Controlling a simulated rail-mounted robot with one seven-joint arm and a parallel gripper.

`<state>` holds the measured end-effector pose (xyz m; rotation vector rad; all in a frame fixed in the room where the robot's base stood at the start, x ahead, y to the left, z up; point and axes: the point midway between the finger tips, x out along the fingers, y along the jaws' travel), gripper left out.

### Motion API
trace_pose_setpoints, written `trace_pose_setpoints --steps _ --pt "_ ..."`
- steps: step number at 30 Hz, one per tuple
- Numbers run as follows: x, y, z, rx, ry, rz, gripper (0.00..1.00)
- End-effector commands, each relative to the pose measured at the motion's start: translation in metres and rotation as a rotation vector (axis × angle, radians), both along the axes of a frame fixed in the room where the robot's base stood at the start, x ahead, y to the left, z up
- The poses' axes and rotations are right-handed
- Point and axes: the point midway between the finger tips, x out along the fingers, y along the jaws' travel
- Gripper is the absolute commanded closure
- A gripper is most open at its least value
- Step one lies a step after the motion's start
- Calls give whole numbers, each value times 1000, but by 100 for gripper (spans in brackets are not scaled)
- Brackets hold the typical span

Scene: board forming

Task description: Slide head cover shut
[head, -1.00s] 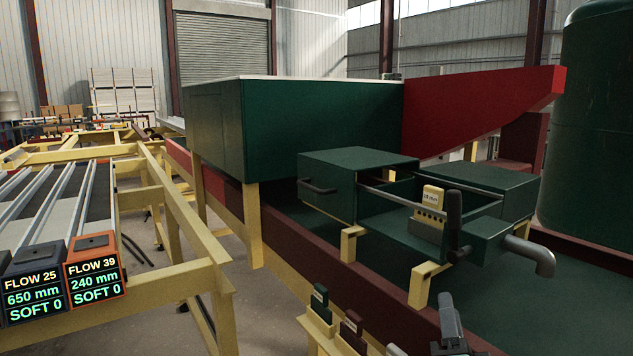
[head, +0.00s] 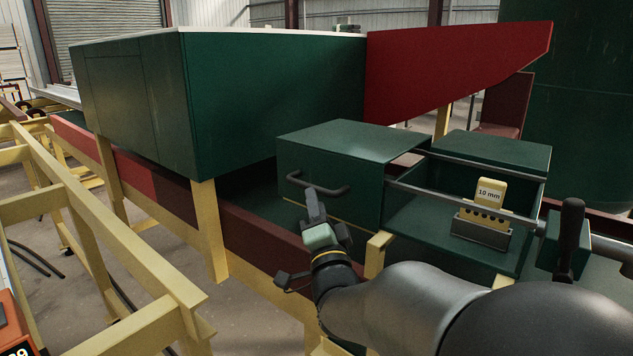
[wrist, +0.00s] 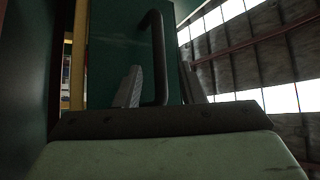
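The head cover (head: 345,143) is a green box lid that stands at the left end of its two grey rails. A dark bar handle (head: 335,191) is on its front face. To its right the green head (head: 430,235) is open on top, with a cream block marked 10 mm (head: 490,193) in view. My gripper (head: 314,206) is at the left part of the handle. In the wrist view the handle (wrist: 155,60) passes between the two spread fingers (wrist: 160,82). The left finger looks close to the bar; I cannot tell if it touches.
A black upright lever (head: 571,235) stands at the right end of the rails. A large green housing (head: 270,100) is behind and left of the cover. Yellow posts (head: 209,230) and a dark red beam (head: 265,245) run along the near side.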

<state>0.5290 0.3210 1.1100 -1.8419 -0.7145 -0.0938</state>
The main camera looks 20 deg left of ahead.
Motion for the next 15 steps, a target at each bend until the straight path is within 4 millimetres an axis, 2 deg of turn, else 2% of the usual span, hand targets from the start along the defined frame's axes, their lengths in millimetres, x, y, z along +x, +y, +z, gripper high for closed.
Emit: trace_pose_setpoints --steps 6,15 --pt "30 16 15 -2 -1 -1 64" --pt "44 23 21 0 1 0 64"
